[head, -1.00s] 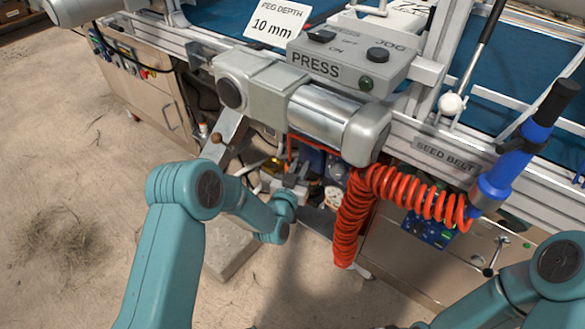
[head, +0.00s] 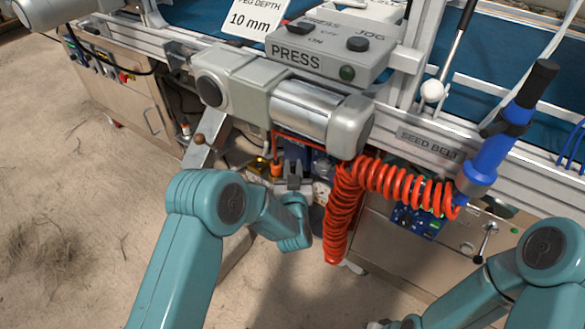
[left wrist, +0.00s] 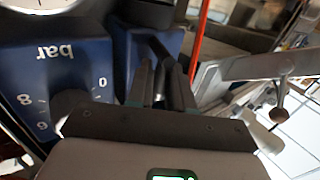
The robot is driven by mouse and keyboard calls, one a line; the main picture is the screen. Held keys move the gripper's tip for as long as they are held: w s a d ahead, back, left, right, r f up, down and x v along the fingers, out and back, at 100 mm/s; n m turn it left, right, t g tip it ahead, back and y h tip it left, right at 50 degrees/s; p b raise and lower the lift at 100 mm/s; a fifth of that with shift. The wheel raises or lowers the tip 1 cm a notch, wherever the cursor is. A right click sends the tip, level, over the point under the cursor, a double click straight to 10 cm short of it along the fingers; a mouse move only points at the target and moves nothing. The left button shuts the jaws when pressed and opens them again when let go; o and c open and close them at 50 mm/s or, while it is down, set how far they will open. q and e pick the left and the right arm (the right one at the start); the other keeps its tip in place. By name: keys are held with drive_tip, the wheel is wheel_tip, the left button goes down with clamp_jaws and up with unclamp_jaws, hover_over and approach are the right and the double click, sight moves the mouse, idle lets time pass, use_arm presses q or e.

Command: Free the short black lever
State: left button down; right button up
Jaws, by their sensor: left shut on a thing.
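My left gripper (head: 294,170) is under the press, in among the blue fittings there. In the left wrist view its two dark fingers (left wrist: 161,84) are closed around the short black lever (left wrist: 158,48), which runs up from between them against a blue block (left wrist: 122,45). The fingers hide much of the lever, and I cannot tell its exact angle. In the head view the lever is too small to make out. Of my right arm only links show at the lower right; its gripper is not clearly seen.
A blue regulator with a "bar" scale (left wrist: 50,75) and dark knob is close left of the fingers. A red coiled hose (head: 342,208) hangs to the right. The press (head: 310,108) is overhead.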

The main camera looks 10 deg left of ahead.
use_arm(q)
drive_tip(key=c, duration=1.2)
unclamp_jaws()
drive_tip(key=shift+o, duration=0.2)
